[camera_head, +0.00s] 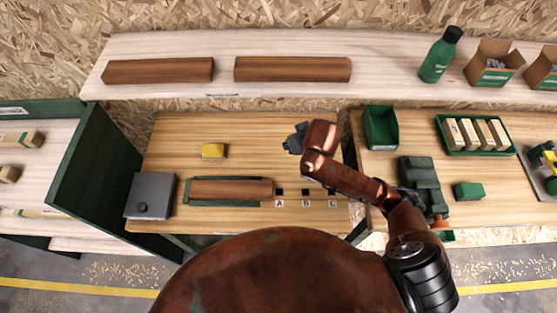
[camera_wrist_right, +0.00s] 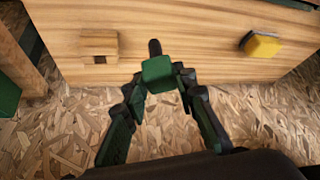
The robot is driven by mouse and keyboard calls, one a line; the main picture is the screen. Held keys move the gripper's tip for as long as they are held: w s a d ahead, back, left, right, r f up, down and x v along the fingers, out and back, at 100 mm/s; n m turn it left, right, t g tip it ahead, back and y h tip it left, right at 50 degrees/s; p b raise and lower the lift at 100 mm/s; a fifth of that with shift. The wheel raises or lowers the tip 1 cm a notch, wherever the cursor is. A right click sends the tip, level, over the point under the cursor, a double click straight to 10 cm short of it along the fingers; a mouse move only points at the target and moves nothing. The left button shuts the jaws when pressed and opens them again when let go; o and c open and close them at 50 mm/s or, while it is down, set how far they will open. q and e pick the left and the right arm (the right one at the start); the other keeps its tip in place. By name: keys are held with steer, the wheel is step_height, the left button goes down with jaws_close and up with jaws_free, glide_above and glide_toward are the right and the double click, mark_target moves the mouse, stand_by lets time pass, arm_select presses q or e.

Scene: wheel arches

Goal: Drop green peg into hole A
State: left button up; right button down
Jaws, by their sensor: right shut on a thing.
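My right gripper (camera_head: 294,143) is over the back part of the wooden worktable, with my rusty arm link partly covering it. In the right wrist view the gripper (camera_wrist_right: 159,78) is shut on the green peg (camera_wrist_right: 158,72), which shows a square green end and a dark part beyond it. The peg cannot be made out in the head view. Hole A (camera_head: 280,192) is a dark square at the table's front, left of the holes B (camera_head: 306,191) and C (camera_head: 332,191). The gripper is behind these holes, apart from them. My left gripper is not in view.
A small wooden block with a dark hole (camera_wrist_right: 99,46) sits on the table in the wrist view. A yellow sponge (camera_head: 214,151) lies to the left. A brown bar (camera_head: 230,189) in a green tray is left of hole A, with a grey box (camera_head: 151,195) beyond.

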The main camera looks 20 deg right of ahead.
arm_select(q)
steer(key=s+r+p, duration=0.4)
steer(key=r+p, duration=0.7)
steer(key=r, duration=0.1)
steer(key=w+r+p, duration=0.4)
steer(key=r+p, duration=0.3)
arm_select(e)
steer(key=s+a+f+n+g+y, duration=0.35)
steer(key=s+a+n+y, duration=0.35)
steer(key=n, duration=0.6)
arm_select(q)
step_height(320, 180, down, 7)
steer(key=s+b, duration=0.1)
steer(key=b, duration=0.6)
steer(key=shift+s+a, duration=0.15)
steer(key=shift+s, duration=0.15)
arm_select(e)
steer(key=shift+g+h, duration=0.55)
steer(key=shift+h, duration=0.15)
steer(key=shift+s+d+f, duration=0.15)
steer(key=shift+s+f, duration=0.1)
steer(key=shift+f, duration=1.3)
steer(key=shift+s+d+f, duration=0.1)
steer(key=shift+s+f, duration=0.15)
steer(key=shift+f, duration=1.35)
steer(key=shift+s+d+f, duration=0.15)
steer(key=shift+s+f, duration=0.1)
steer(key=shift+f, duration=1.3)
steer(key=c, duration=1.5)
jaws_free()
